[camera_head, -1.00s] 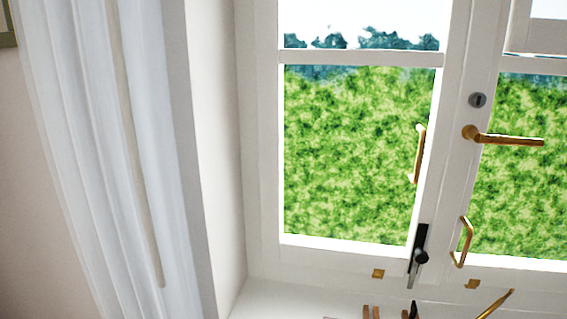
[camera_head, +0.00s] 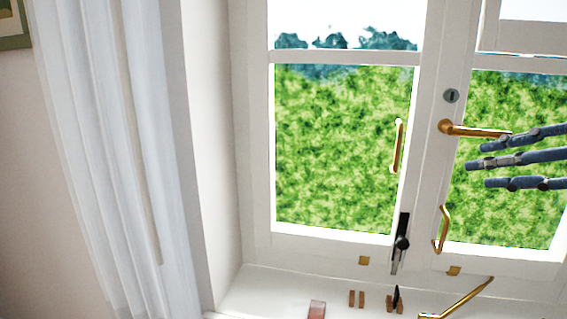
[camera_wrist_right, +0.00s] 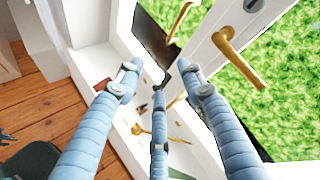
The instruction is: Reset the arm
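My right gripper (camera_head: 485,165) has come in from the right edge of the head view, with three blue-grey jointed fingers in front of the right window pane. Its fingers are spread apart and empty. In the right wrist view the same gripper (camera_wrist_right: 160,85) shows its three fingers apart with nothing between them. The brass window lever handle (camera_head: 480,131) is just above and left of the fingertips in the head view; in the right wrist view the handle (camera_wrist_right: 240,60) is beyond the right finger. I cannot tell whether they touch. My left gripper is not in view.
A white-framed window (camera_head: 430,200) fills the middle and right. A black bolt (camera_head: 401,240) and brass pull (camera_head: 440,230) sit low on it. The sill (camera_head: 260,290) holds small brown blocks and a brass stay (camera_head: 460,300). A white curtain (camera_head: 100,150) hangs left.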

